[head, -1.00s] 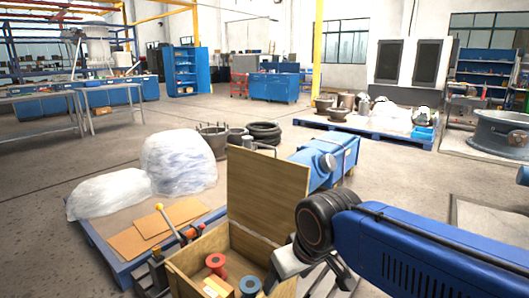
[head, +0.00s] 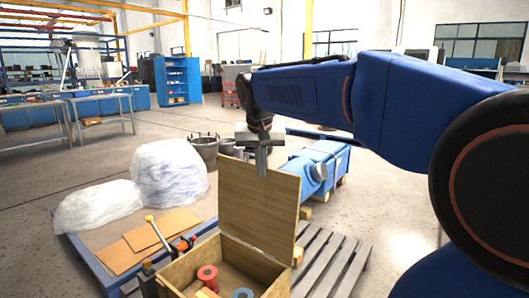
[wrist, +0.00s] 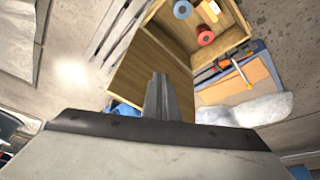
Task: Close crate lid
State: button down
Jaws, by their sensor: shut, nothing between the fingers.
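The wooden crate (head: 178,277) stands low in the head view with its lid (head: 255,212) raised upright at the back edge. In the wrist view the crate (wrist: 236,36) is at the top and the lid (wrist: 140,68) is below it. My gripper (head: 262,172) is shut and empty, pointing down at the lid's top edge in the head view. In the wrist view its fingers (wrist: 161,78) overlap the lid's edge. I cannot tell whether they touch it. A red spool (head: 207,276) and a blue spool (head: 243,294) lie inside the crate.
Plastic-wrapped bundles (head: 168,172) and cardboard sheets lie on a blue pallet. A blue machine (head: 318,165) is behind the lid. A grey slatted pallet (head: 335,262) is to the right.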

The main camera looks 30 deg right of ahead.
jog(key=w+d+r+m+g+h, duration=0.1)
jog(key=w+d+r+m, duration=0.25)
jog(key=w+d, duration=0.55)
jog(key=w+d+r+m+g+h, duration=0.15)
jog(key=w+d+m, duration=0.35)
jog(key=w, duration=0.9)
jog(key=w+d+f+n, duration=0.1)
jog(key=w+d+f, duration=0.1)
jog(key=d+f, duration=0.5)
jog(key=s+a+f, duration=0.1)
jog(key=s+a, duration=0.1)
jog(key=a, duration=0.4)
jog(key=shift+f+t, duration=0.35)
jog(key=shift+t, duration=0.1)
jog(key=shift+a+n, duration=0.1)
jog(key=shift+n, duration=0.15)
